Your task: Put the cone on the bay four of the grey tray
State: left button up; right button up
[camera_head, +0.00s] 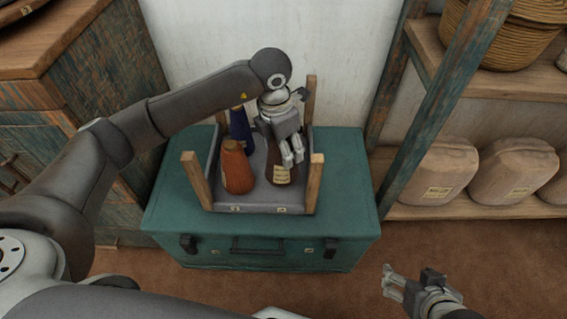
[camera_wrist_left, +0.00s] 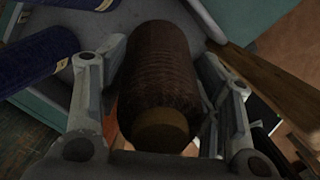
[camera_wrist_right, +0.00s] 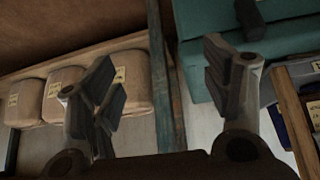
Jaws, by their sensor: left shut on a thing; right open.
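The grey tray (camera_head: 258,208) has wooden corner posts and sits on a teal trunk. My left gripper (camera_head: 291,160) is shut on a dark brown cone (camera_head: 279,172), upright over the tray's front right part. In the left wrist view the brown cone (camera_wrist_left: 158,75) sits between both fingers. I cannot tell whether its base touches the tray floor. An orange cone (camera_head: 237,169) stands in the front left part and a dark blue cone (camera_head: 240,126) behind it. The left wrist view shows blue cones (camera_wrist_left: 38,58). My right gripper (camera_head: 390,283) is open and empty, low at right.
The teal trunk (camera_head: 350,185) has free room on its lid beside the tray. The tray's posts (camera_head: 316,183) rise around the cones. A wooden cabinet (camera_head: 95,75) is at left. A shelf with sacks (camera_head: 440,172) and baskets (camera_head: 495,35) is at right.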

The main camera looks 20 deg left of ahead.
pick_arm(q)
notch_tip(320, 180, down, 4)
jog(key=shift+f+b, duration=0.1)
jog(key=shift+b, duration=0.35)
jog(key=shift+f, duration=0.1)
pick_arm(e)
jog(key=w+r+t, duration=0.1)
jog(key=w+a, duration=0.1)
jog(key=w, duration=0.1)
jog(key=w+r+t, duration=0.1)
jog(key=shift+w+a+r+t+y, duration=0.2)
jog(key=shift+a+r+t+y, duration=0.1)
jog(key=shift+r, duration=0.05)
jog(key=shift+w, duration=0.1)
pick_arm(q)
jog(key=shift+f, duration=0.15)
jog(key=o, duration=1.2)
jog(key=shift+c, duration=0.2)
pick_arm(e)
jog(key=shift+w+a+r, duration=0.1)
jog(key=shift+w+r, duration=0.15)
